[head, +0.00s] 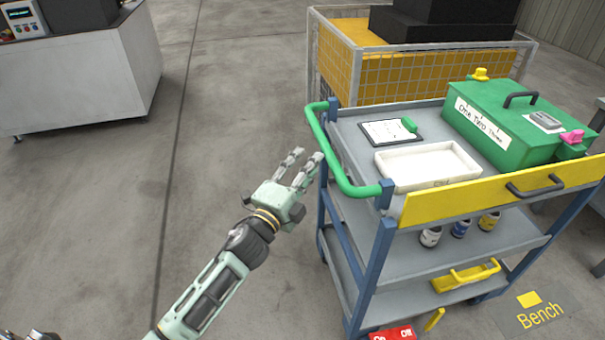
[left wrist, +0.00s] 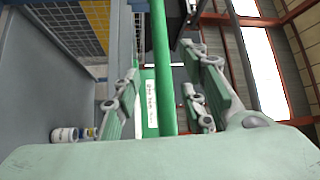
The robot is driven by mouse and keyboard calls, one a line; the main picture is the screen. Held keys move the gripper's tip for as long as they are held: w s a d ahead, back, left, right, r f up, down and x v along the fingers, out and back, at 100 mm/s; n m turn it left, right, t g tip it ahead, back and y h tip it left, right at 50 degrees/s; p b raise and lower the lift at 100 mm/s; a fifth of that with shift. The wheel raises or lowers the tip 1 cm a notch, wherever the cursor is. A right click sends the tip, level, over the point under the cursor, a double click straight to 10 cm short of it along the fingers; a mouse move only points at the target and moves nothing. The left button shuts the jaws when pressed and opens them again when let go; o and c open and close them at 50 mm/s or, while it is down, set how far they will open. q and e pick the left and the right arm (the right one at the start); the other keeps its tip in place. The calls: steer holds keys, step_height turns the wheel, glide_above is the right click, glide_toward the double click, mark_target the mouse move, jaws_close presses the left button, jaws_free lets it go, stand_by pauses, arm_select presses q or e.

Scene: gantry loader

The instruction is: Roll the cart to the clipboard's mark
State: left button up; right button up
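The cart is blue-framed with grey shelves (head: 365,170) and has a green side handle (head: 336,150) at its left end. The clipboard (head: 391,132) lies on its top shelf; the writing is too small to read. A floor mark (head: 538,312) reading "Bench" with a yellow square lies right of the cart's near end. My left gripper (head: 303,158) is open just left of the green handle, fingers pointing toward it. In the left wrist view the green handle bar (left wrist: 162,70) runs between the open fingers (left wrist: 160,100); contact cannot be told. My right gripper is not in view.
The cart carries a white tray (head: 428,180), a green box (head: 495,149) and a yellow drawer front (head: 440,206). A red On/Off piece (head: 393,333) is low at its near end. A yellow mesh cage (head: 415,80) stands behind. Floor at left is clear up to a grey cabinet (head: 85,75).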

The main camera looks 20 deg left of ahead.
arm_select(q)
steer(key=shift+v, duration=1.2)
